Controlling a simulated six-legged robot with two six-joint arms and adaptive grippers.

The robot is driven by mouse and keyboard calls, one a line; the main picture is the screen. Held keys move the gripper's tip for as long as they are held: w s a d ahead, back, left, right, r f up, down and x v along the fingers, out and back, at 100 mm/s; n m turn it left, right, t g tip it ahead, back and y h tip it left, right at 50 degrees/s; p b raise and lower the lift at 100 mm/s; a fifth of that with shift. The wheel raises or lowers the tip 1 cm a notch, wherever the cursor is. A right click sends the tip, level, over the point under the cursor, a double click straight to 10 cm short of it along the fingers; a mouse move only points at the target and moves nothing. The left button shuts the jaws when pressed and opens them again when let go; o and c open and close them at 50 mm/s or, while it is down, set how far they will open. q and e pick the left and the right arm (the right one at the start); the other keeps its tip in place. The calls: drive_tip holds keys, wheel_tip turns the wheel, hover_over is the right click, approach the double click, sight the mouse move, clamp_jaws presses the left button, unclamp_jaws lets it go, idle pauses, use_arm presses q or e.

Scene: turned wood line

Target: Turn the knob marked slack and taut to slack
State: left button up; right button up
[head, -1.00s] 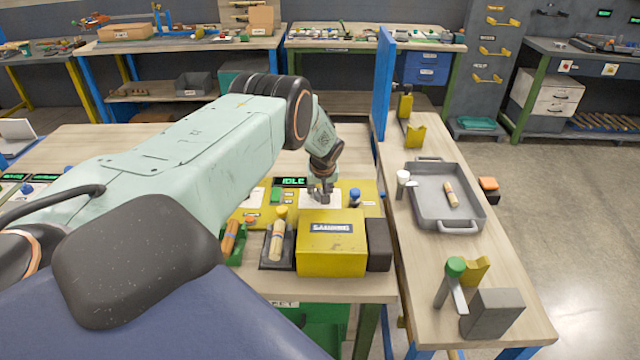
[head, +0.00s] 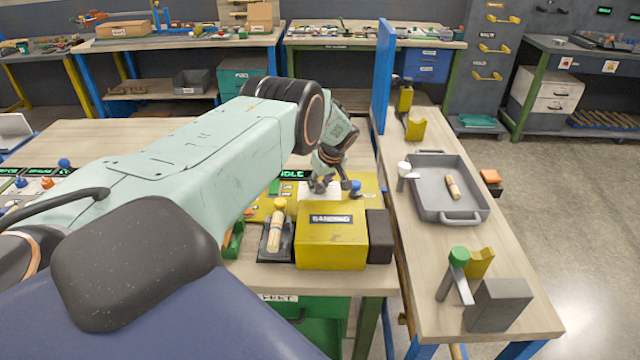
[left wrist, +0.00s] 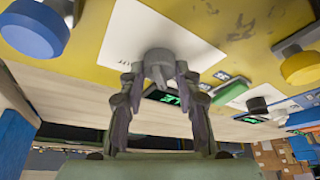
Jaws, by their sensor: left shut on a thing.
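My left gripper (head: 334,187) reaches down over the yellow machine panel (head: 368,190) at the middle of the bench. In the left wrist view its fingers (left wrist: 160,85) are shut on a grey round knob (left wrist: 159,62). The knob sits on a white plate (left wrist: 120,35) on the yellow panel. The plate's lettering is too small and cut off to read, so I cannot tell where the knob points. In the head view the gripper hides the knob. My right gripper is not in view.
A blue knob (left wrist: 35,28) and a yellow button (left wrist: 300,66) flank the plate. A green-lit display (head: 294,175) reads IDLE. In front stand a yellow box (head: 331,247) and a black holder with a turned wood piece (head: 276,230). A grey tray (head: 465,215) lies on the right bench.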

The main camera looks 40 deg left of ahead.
use_arm(q)
drive_tip(key=o, duration=1.2)
drive_tip(key=shift+c, duration=0.2)
drive_tip(key=shift+d+r, duration=0.15)
drive_tip(key=shift+r, duration=0.35)
drive_tip(key=v, duration=1.1)
drive_tip(key=shift+s+f, duration=0.1)
